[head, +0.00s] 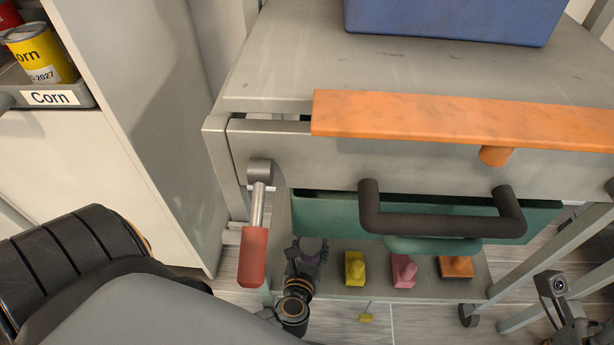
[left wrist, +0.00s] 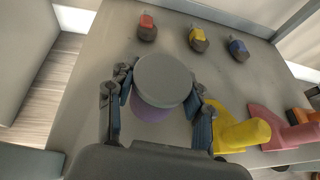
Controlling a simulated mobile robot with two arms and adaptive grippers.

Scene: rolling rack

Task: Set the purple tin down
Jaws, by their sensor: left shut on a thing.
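The purple tin (left wrist: 150,110) has a round grey lid and stands upright between the fingers of my left gripper (left wrist: 158,100) in the left wrist view. The gripper is shut on its sides.
Yellow (head: 355,268), pink (head: 404,270) and orange (head: 455,266) pieces stand right of the tin. Small red (left wrist: 147,27), yellow (left wrist: 198,38) and blue (left wrist: 238,48) items line another edge. A green drawer (head: 330,212) and black handle (head: 440,225) overhang the shelf.

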